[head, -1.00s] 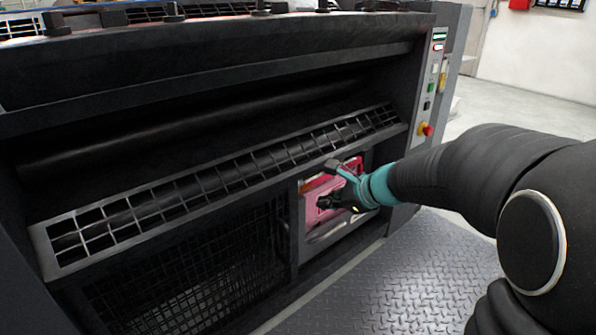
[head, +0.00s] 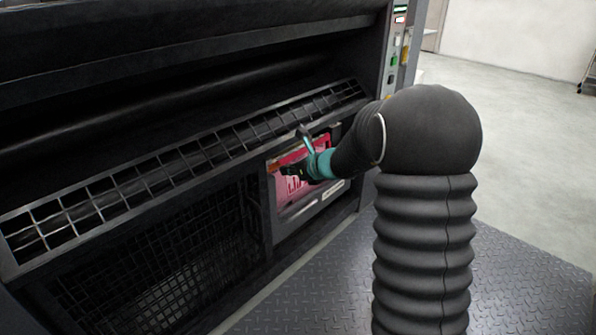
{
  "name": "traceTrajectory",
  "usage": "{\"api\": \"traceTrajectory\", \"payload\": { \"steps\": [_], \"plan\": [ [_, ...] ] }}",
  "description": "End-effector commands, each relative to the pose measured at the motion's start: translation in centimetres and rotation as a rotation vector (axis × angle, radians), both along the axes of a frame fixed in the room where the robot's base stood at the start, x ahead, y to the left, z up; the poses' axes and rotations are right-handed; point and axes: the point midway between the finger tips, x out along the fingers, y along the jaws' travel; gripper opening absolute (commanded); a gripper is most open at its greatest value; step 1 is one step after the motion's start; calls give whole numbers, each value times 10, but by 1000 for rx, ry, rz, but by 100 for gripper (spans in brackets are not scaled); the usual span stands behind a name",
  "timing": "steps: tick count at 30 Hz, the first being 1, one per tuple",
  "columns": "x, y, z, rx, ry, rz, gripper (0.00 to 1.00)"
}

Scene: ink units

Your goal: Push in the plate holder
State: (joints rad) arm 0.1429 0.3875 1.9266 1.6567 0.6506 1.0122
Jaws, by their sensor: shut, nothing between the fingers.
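The plate holder (head: 288,192), a pink-red panel with a light front edge, sits in a rectangular opening low on the right part of the dark ink unit. My gripper (head: 288,172) is shut and empty at the front of this opening, beside the pink panel. Whether its fingertips touch the panel cannot be told. My gripper and its teal wrist hide the panel's upper right part.
A metal grid guard (head: 130,190) runs slanting above the opening. A dark mesh panel (head: 150,265) lies to its left. Buttons (head: 397,50) line the machine's right post.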

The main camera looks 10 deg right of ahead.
Motion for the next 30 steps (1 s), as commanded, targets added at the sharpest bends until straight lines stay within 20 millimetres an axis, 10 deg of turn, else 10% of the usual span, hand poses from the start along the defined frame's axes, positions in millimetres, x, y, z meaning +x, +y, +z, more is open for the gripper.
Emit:
{"api": "traceTrajectory", "payload": {
  "steps": [13, 30],
  "plan": [
    [41, 30, -7, -1, -1, 2, 0],
    [52, 15, -5, -1, -1, -27, 0]
  ]
}}
